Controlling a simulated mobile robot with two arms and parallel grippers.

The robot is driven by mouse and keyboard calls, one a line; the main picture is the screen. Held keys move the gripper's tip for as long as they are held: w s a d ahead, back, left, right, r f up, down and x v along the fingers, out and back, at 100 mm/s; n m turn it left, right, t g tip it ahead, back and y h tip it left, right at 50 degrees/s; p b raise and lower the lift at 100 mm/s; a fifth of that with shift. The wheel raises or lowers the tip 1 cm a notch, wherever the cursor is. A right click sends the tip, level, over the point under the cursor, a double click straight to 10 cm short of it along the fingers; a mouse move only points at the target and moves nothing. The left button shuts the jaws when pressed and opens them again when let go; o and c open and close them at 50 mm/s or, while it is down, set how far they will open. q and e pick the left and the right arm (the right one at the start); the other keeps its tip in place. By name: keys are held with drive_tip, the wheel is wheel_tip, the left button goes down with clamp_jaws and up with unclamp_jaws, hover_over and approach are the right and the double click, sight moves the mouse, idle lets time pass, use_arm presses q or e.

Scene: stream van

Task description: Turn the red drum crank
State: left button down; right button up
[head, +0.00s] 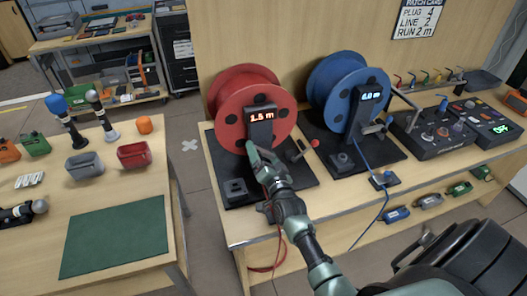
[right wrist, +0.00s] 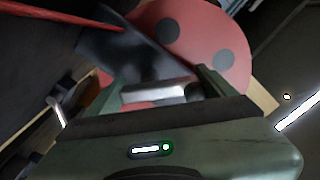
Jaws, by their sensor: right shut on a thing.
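The red drum (head: 262,86) stands upright on a black base on the bench, and its display (head: 262,116) reads 1.5 m. My right gripper (head: 252,152) is at the lower front of the drum, below the display. In the right wrist view my right gripper (right wrist: 158,86) is shut on a pale metallic bar, which looks like the crank handle (right wrist: 155,93). The red drum's face (right wrist: 190,35) shows just beyond it. In the head view the gripper hides most of the crank. My left gripper is not in view.
A lever with a red knob (head: 315,143) stands right of my gripper. A control box (head: 435,133) is farther right. A table with a green mat (head: 115,237) and a red bin (head: 134,155) is at left.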

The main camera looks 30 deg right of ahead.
drive_tip(key=n, duration=0.2)
drive_tip(key=f+n, duration=0.1)
drive_tip(key=n, duration=0.1)
drive_tip(key=shift+a+n, duration=0.1)
drive_tip(key=shift+n, duration=0.2)
drive_tip(key=shift+f+n, duration=0.2)
drive_tip(key=shift+n, duration=1.6)
drive_tip(key=o, duration=1.2)
drive_tip(key=shift+o, duration=0.2)
drive_tip(key=v, duration=0.7)
drive_tip(key=shift+s+b, duration=0.4)
drive_tip(key=shift+b, duration=0.05)
drive_tip(key=shift+a, duration=0.1)
